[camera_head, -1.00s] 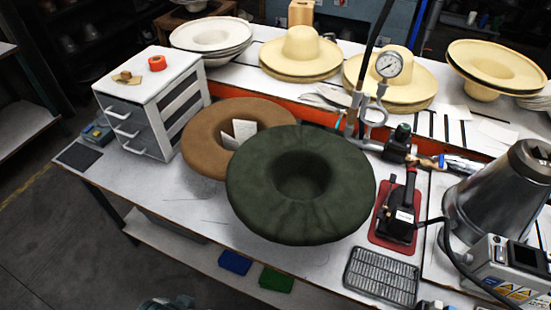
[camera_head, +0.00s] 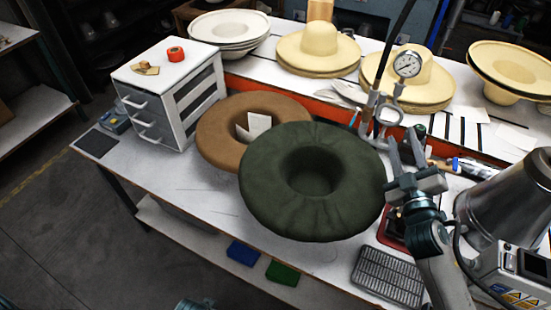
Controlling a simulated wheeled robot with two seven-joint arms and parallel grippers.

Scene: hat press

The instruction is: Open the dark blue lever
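My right gripper (camera_head: 406,148) has come in from the lower right, in front of the pipework under the pressure gauge (camera_head: 407,64). Its two fingers point up and stand apart, with nothing seen held between them. It covers much of the valve area and most of the black device on the red mat (camera_head: 388,232). A blue and silver fitting (camera_head: 474,165) shows just right of the gripper; I cannot tell whether it is the dark blue lever. Contact between gripper and fittings cannot be made out. My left gripper is not in view; only a small teal part of mine shows at the bottom edge.
A dark green hat (camera_head: 270,190) and a brown hat (camera_head: 215,128) lie left of the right gripper. A metal grate (camera_head: 385,277) lies below. A grey metal cone (camera_head: 505,200) and a control box (camera_head: 515,275) stand close on the right. Straw hats (camera_head: 318,50) sit behind.

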